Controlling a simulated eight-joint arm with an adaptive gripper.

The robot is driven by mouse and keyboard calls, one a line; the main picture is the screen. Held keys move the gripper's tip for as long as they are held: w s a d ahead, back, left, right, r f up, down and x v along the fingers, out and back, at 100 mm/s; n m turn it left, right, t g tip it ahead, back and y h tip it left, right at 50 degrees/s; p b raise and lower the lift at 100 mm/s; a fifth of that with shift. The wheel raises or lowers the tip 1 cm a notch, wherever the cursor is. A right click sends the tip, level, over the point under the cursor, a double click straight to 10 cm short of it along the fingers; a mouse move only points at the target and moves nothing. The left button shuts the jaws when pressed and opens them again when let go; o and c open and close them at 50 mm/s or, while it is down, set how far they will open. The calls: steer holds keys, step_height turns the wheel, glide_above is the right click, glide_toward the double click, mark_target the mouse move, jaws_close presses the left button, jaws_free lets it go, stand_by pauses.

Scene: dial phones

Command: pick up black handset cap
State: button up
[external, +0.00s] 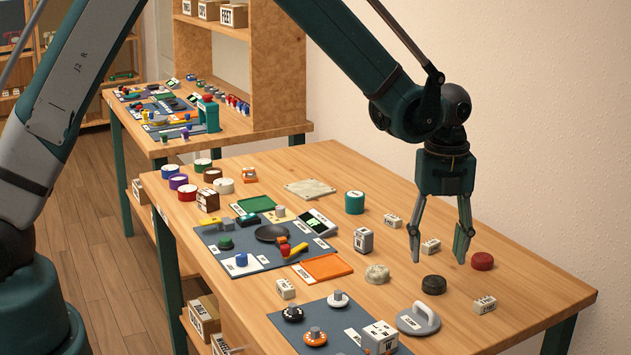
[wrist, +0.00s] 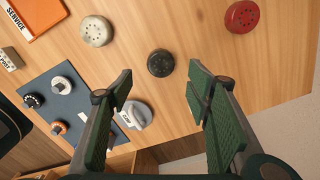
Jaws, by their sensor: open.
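The black handset cap (external: 434,284) is a small round dark disc lying flat on the wooden table. In the wrist view the cap (wrist: 160,63) shows small holes in its top and lies ahead, between the lines of the two fingers. My gripper (external: 439,258) points down above the table near the cap, with its fingers spread and nothing between them. In the wrist view my gripper (wrist: 160,80) is also open and empty. The cap is fully visible in both views.
A red cap (external: 482,261) and a cream cap (external: 377,274) lie on either side. A grey handled object (external: 418,319) and small labelled blocks (external: 484,305) stand close by. A blue-grey mat (wrist: 57,92) holds round parts. Bare wood surrounds the black cap.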

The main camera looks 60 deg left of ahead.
mark_target(435, 280)
steer(key=shift+f, duration=0.9)
steer(key=shift+w+f+b, duration=0.1)
steer(key=shift+f+b, duration=0.3)
steer(key=shift+f, duration=2.2)
steer(key=c, duration=0.9)
